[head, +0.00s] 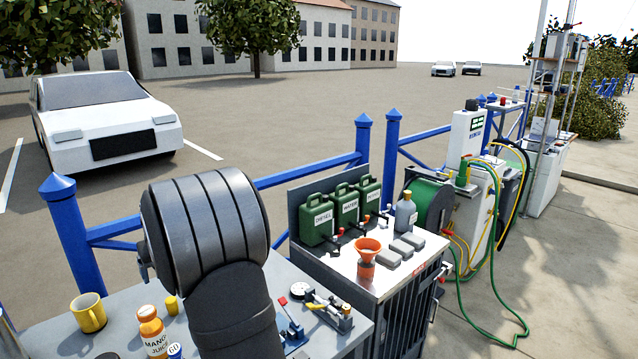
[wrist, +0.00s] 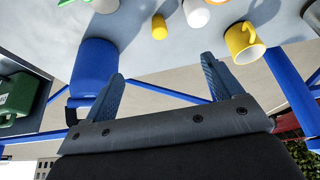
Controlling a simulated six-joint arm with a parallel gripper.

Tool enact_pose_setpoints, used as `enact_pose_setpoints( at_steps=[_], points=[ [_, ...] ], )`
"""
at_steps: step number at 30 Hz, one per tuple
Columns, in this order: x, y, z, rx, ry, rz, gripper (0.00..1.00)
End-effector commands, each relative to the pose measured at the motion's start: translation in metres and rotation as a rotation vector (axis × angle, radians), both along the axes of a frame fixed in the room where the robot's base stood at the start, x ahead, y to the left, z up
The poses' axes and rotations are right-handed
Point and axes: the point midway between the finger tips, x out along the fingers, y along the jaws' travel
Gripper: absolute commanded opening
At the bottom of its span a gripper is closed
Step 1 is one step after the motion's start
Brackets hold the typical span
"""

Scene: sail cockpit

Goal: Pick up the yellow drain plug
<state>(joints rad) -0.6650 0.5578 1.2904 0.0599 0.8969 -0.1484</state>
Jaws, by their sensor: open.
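The plug is beyond the fingertips and not touched. In the head view my arm hides the gripper.
A blue rounded object (wrist: 93,68) is beside the left finger in the wrist view. Small tools (head: 318,305) lie right of my arm. A blue railing (head: 305,172) runs behind the table.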

Motion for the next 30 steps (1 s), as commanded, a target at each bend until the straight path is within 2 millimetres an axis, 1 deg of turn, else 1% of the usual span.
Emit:
enact_pose_setpoints(
  at_steps=[1, 2, 3, 4, 12, 16, 20, 24, 30],
  points=[
    [0.0, 0.0, 0.0, 0.0, 0.0, 0.0, 0.74],
    [0.0, 0.0, 0.0, 0.0, 0.0, 0.0, 0.69],
    [0.0, 0.0, 0.0, 0.0, 0.0, 0.0, 0.61],
    [0.0, 0.0, 0.0, 0.0, 0.0, 0.0, 0.56],
    [0.001, 0.001, 0.0, -0.002, 0.001, 0.003, 0.56],
    [0.008, 0.008, 0.0, -0.034, 0.01, 0.047, 0.56],
    [0.024, 0.023, 0.0, -0.115, 0.04, 0.167, 0.56],
    [0.041, 0.038, 0.0, -0.218, 0.086, 0.332, 0.56],
    [0.054, 0.05, 0.0, -0.321, 0.152, 0.524, 0.56]
  ],
)
